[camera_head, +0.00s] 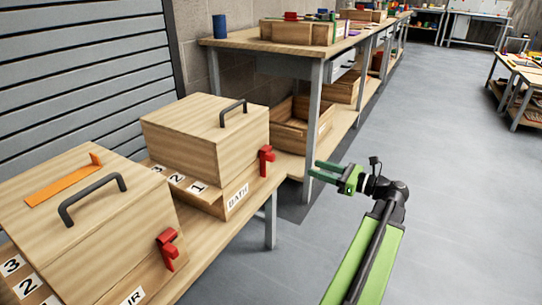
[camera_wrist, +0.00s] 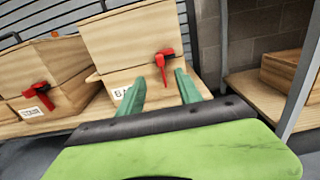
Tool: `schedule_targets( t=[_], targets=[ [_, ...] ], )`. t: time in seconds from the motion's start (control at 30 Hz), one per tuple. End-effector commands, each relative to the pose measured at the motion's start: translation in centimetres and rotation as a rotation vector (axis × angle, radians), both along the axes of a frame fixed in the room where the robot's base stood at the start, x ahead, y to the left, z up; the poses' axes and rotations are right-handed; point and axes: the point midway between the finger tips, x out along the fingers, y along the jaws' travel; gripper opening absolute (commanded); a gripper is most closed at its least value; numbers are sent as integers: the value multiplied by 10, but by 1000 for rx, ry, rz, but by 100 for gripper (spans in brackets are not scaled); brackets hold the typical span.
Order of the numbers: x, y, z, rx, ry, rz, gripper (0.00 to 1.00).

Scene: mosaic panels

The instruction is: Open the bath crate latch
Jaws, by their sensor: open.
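The bath crate (camera_head: 205,148) is a wooden box with a dark handle on its lid and a "BATH" label on its front. It stands on a low wooden bench, and its lid is down. Its red latch (camera_head: 266,161) is on the front face near the right corner; in the wrist view the latch (camera_wrist: 163,60) shows just beyond and between my fingertips. My gripper (camera_head: 318,171) is open and empty, to the right of the crate and apart from the latch. In the wrist view my green fingers (camera_wrist: 160,82) point toward the crate front.
A second wooden crate (camera_head: 90,225) with a red latch (camera_head: 168,248) and an orange strip (camera_head: 64,180) on its lid stands nearer on the bench. A taller workbench (camera_head: 290,45) with a grey leg (camera_head: 314,130) stands beyond. The floor (camera_head: 440,170) to the right is clear.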

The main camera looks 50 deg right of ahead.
Motion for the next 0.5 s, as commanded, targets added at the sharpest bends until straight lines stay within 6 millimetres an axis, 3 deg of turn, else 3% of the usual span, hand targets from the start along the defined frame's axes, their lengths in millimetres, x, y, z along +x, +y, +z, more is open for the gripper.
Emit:
schedule_targets(
  t=[0.5],
  targets=[
    [127,35,0,0,0,14,42]
  ],
)
